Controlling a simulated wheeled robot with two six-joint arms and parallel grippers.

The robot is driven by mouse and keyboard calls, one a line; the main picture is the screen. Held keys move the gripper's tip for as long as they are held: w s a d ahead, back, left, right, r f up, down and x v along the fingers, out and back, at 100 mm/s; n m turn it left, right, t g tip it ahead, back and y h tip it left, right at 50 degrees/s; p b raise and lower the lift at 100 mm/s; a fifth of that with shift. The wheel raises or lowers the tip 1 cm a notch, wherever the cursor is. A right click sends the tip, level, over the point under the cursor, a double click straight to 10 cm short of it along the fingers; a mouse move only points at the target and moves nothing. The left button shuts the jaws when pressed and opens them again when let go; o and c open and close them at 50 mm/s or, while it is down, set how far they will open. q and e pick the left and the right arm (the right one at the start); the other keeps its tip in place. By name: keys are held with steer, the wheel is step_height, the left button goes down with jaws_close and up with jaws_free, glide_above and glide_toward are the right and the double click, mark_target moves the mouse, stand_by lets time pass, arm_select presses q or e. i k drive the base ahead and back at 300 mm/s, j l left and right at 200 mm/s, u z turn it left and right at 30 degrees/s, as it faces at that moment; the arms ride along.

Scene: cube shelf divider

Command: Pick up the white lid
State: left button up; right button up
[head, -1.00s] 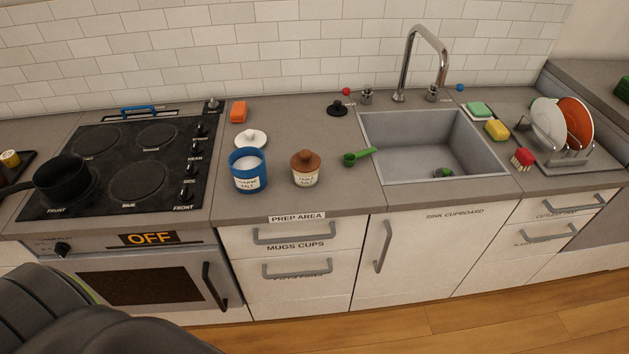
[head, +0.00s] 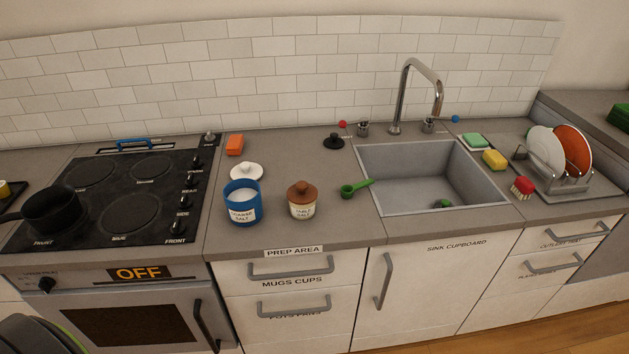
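The white lid (head: 246,172) lies on the counter, a round disc with a small knob on top. It sits just behind the open blue jar (head: 242,204) labelled coarse salt, whose rim comes close to its front edge; I cannot tell if they touch. The blue jar holds white salt. Neither of my grippers is in view.
A cream jar with a brown lid (head: 302,201) and a green scoop (head: 355,188) stand to the right, before the sink (head: 421,208). An orange block (head: 234,144) lies behind the lid. The black hob (head: 113,243) with a dark pan (head: 52,210) is at left.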

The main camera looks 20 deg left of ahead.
mark_target(246, 169)
steer(key=u, duration=1.25)
